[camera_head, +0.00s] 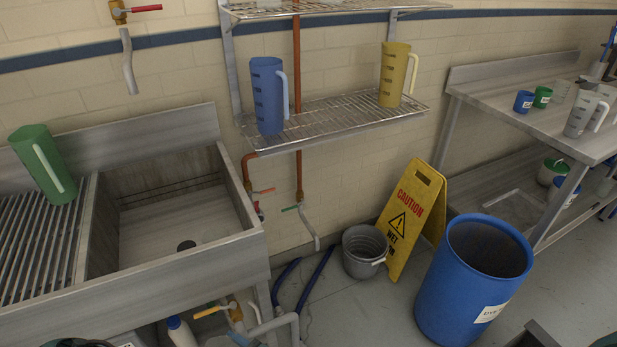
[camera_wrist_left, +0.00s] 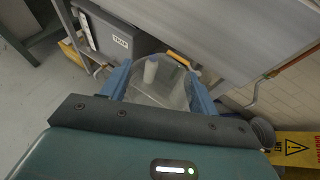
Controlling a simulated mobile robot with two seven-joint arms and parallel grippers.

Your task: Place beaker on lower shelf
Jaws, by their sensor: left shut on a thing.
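My left gripper (camera_wrist_left: 160,90) shows in the left wrist view, its two blue fingers on either side of a clear, greyish beaker (camera_wrist_left: 172,88). It is shut on the beaker, seen from above. I cannot make out this gripper or beaker in the head view. The lower wire shelf (camera_head: 335,118) of the wall rack carries a blue jug (camera_head: 268,98) at its left and a yellow jug (camera_head: 393,76) at its right, with bare wire between them. My right gripper is not in view.
A steel sink (camera_head: 185,215) stands left, with a green jug (camera_head: 42,165) on its drainboard. A yellow caution sign (camera_head: 412,215), grey bucket (camera_head: 362,252) and blue drum (camera_head: 470,285) stand on the floor. The upper shelf (camera_head: 330,7) is above. A steel table (camera_head: 540,115) stands right.

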